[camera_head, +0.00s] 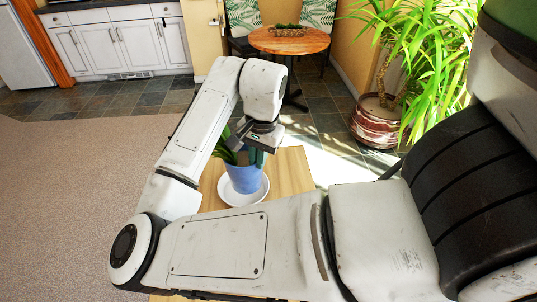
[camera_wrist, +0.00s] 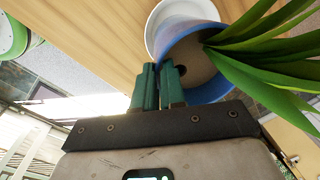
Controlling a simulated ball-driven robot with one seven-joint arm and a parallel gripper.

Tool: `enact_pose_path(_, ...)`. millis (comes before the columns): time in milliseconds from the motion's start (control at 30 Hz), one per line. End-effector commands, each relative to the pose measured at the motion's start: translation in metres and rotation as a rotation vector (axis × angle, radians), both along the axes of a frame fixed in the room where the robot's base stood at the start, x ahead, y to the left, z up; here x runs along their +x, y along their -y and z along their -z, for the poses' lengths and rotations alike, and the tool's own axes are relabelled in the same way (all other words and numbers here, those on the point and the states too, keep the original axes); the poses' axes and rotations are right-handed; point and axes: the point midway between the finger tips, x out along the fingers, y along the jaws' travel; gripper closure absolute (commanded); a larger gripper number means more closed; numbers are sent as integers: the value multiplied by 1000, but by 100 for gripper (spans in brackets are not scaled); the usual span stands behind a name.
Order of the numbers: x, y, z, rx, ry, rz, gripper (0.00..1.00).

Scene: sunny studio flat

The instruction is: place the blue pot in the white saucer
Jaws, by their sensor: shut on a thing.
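The blue pot (camera_head: 243,178) holds a green leafy plant and stands upright over the white saucer (camera_head: 262,195) on a wooden table (camera_head: 292,170). In the wrist view the pot (camera_wrist: 222,88) shows its soil and long leaves, and the saucer (camera_wrist: 158,14) shows beyond it. My gripper (camera_wrist: 160,75) is shut on the pot's rim, with its green fingers at the near side of the rim. I cannot tell whether the pot's base touches the saucer. In the head view my gripper (camera_head: 256,150) is partly hidden at the pot's top.
A large potted plant (camera_head: 383,118) stands on the tiled floor at the right. A round wooden table (camera_head: 289,40) with chairs is at the back. White kitchen cabinets (camera_head: 120,45) are at the back left. Carpet (camera_head: 70,190) at the left is clear.

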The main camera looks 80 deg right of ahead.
Motion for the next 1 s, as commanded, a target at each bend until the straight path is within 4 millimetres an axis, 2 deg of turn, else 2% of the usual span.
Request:
enact_pose_path(333,12,7,14,-1,1,-2,100)
enact_pose_path(600,14,8,45,-2,2,-1,100)
enact_pose_path(800,14,8,47,-1,2,0,100)
enact_pose_path(833,13,7,49,1,0,0,89)
enact_pose_path(1000,13,7,49,1,0,0,73)
